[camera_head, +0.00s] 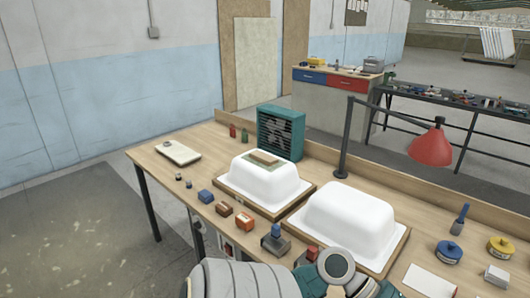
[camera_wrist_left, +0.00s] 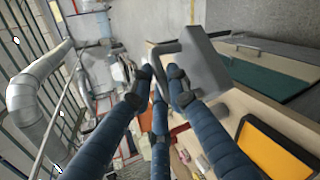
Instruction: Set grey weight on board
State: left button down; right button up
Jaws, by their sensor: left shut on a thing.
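My left gripper (camera_wrist_left: 160,78), with blue padded fingers, is shut on the handle of the grey weight (camera_wrist_left: 208,62) in the left wrist view. The weight is a grey block with a bent bar handle, held at the fingertips and tilted in that picture. In the head view a small wooden board (camera_head: 264,157) lies on a green patch (camera_head: 250,163) on top of the left white tub shell (camera_head: 262,186). The weight and my left gripper do not show in the head view. My right gripper is not in view.
A second white shell (camera_head: 347,222) stands to the right. A teal fan box (camera_head: 281,133) is behind the left shell. A red lamp (camera_head: 432,148) overhangs the right side. Small blocks line the table's front edge, including a blue one (camera_head: 206,196); a pale scale-like plate (camera_head: 178,153) lies at left.

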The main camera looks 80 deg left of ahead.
aim_at(259, 159)
jog(key=k+j, duration=0.15)
jog(key=j, duration=0.45)
jog(key=k+j+z, duration=0.1)
jog(key=j, duration=0.5)
jog(key=k+j, duration=0.2)
jog(key=j, duration=0.4)
jog(key=k+j+z, duration=0.1)
jog(key=j, duration=0.45)
jog(key=k+j, duration=0.25)
jog(key=j, duration=0.35)
jog(key=k+j+z, duration=0.1)
jog(key=j, duration=0.45)
jog(key=k+j, duration=0.3)
jog(key=j, duration=0.25)
jog(key=k+j+z, duration=0.1)
jog(key=j, duration=0.45)
jog(key=k, duration=0.1)
